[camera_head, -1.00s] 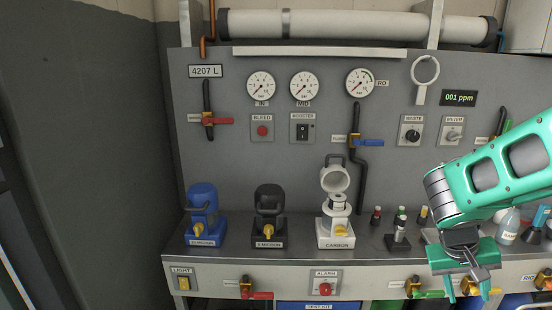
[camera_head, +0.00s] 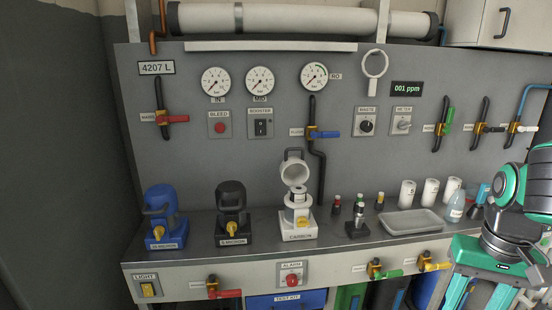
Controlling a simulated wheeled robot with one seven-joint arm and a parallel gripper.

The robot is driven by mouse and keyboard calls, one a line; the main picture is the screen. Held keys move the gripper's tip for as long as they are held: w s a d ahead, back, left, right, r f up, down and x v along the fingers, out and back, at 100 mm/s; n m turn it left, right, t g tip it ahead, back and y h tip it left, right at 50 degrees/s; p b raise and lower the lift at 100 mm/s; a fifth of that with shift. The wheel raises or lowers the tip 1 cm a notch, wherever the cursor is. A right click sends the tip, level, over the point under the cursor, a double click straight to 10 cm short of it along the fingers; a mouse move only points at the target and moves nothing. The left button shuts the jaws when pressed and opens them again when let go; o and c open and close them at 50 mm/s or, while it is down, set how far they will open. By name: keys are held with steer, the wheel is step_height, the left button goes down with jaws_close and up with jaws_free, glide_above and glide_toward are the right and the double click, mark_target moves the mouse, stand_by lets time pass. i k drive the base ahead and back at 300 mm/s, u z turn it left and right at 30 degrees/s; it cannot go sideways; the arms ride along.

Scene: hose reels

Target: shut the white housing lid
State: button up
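The white carbon housing (camera_head: 298,219) stands on the counter, right of the black housing. Its white lid (camera_head: 294,173) is tilted up and back, so the housing is open, with a white inner part showing below the lid. A yellow knob is on its front. My gripper (camera_head: 490,300) is at the lower right, well to the right of the housing and in front of the counter. Its teal fingers point down and stand apart, with nothing seen between them. The fingertips are near or past the picture's lower edge.
The blue housing (camera_head: 165,216) and black housing (camera_head: 232,213) are left of the white one, both with lids down. A small dark stand (camera_head: 357,222), little bottles and a grey tray (camera_head: 412,222) lie to its right. Valve handles and an alarm box (camera_head: 291,276) line the counter front.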

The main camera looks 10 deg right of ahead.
mark_target(294, 170)
steer(key=u, duration=0.3)
steer(key=i, duration=0.85)
steer(key=z, duration=0.35)
